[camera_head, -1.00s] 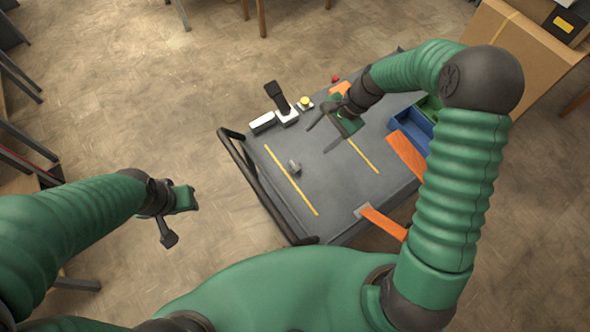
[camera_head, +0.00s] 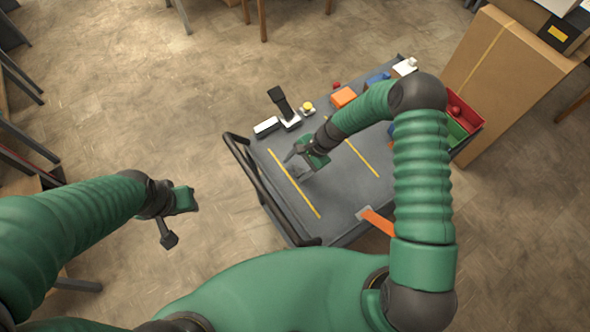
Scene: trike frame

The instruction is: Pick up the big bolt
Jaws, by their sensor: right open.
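The big bolt was a small grey piece on the dark cart top between the yellow lines. It now lies at or under my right gripper's fingertips and I cannot make it out clearly from them. My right gripper (camera_head: 294,164) is open, low over the cart top (camera_head: 335,198), with its two dark fingers pointing left toward the near yellow line. I cannot tell whether the fingers touch the bolt. My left gripper (camera_head: 177,215) hangs over the floor left of the cart, away from the bolt; its finger opening is unclear.
The cart has a black handle rail (camera_head: 255,182) on its left side. A black-handled tool (camera_head: 282,104), a yellow button box (camera_head: 307,107) and an orange block (camera_head: 343,97) stand at the back. Red and green bins (camera_head: 463,112) are at the right, partly behind my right arm.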

